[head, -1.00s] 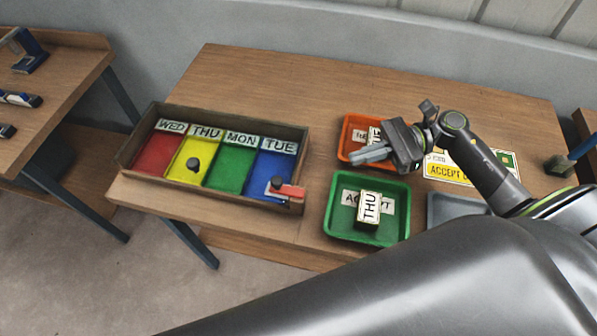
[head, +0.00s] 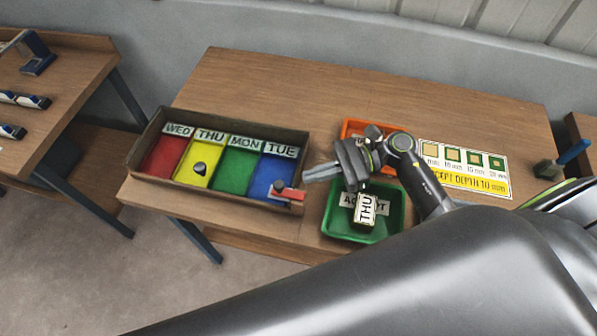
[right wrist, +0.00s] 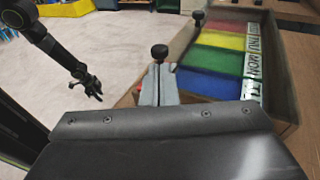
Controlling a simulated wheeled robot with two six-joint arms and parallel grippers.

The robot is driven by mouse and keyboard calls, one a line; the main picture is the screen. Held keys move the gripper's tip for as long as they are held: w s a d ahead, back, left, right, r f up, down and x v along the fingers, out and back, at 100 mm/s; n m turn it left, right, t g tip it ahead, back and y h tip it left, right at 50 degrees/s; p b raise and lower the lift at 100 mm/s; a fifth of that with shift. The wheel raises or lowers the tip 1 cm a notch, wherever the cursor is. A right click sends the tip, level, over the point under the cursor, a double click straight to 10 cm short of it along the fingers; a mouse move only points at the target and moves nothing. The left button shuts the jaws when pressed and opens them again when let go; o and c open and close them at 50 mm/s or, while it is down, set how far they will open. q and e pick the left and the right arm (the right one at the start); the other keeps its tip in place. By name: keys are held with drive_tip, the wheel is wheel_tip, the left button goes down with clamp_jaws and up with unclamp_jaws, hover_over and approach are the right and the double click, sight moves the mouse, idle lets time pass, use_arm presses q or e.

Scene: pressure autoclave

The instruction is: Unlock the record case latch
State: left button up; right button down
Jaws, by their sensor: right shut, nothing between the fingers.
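The record case (head: 150,181) is an open wooden tray with red, yellow, green and blue panels labelled WED, THU, MON and TUE. Its red latch (head: 291,194) sits at the front right corner, with a black knob (head: 279,186) at its left end. My right gripper (head: 306,177) is shut and empty, its tips just right of the latch, pointing left. In the right wrist view the shut fingers (right wrist: 158,84) cover most of the latch; the knob (right wrist: 159,53) shows just beyond their tips. My left gripper (right wrist: 91,90) shows small, away from the case.
A green tray (head: 393,226) holding a THU block (head: 365,208) and an orange tray (head: 351,129) lie right of the case, partly behind my right arm. An accept-depth sign (head: 465,167) lies farther right. The table's back is clear.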

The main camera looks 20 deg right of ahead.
sight(288, 190)
drive_tip(key=p+x, duration=0.2)
drive_tip(key=x, duration=0.2)
idle(0.4)
